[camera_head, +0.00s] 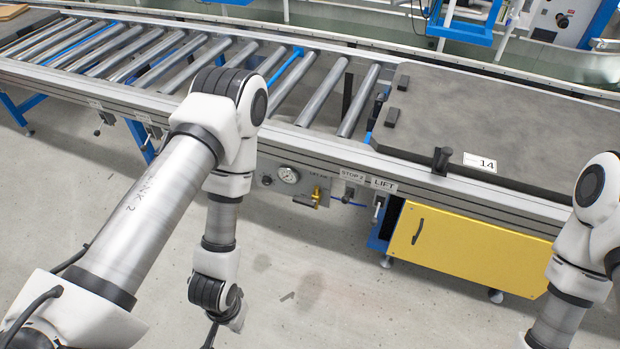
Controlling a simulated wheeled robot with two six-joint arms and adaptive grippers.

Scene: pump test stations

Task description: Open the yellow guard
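The yellow guard (468,249) is a flat yellow panel below the right part of the conveyor station. It looks shut, and a black handle (418,231) sits near its left end. My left arm comes down in front of the roller conveyor, to the left of the guard and apart from it. Its gripper is cut off by the bottom edge, with only the wrist showing. My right arm is at the right edge, to the right of the guard, and its gripper is out of the picture.
The roller conveyor (265,75) runs along the back left. A grey plate (480,110) with a label "14" lies above the guard. A gauge (288,175), a brass valve (316,197) and a "LIFT" lever (378,208) line the front rail. The floor (330,300) before the guard is clear.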

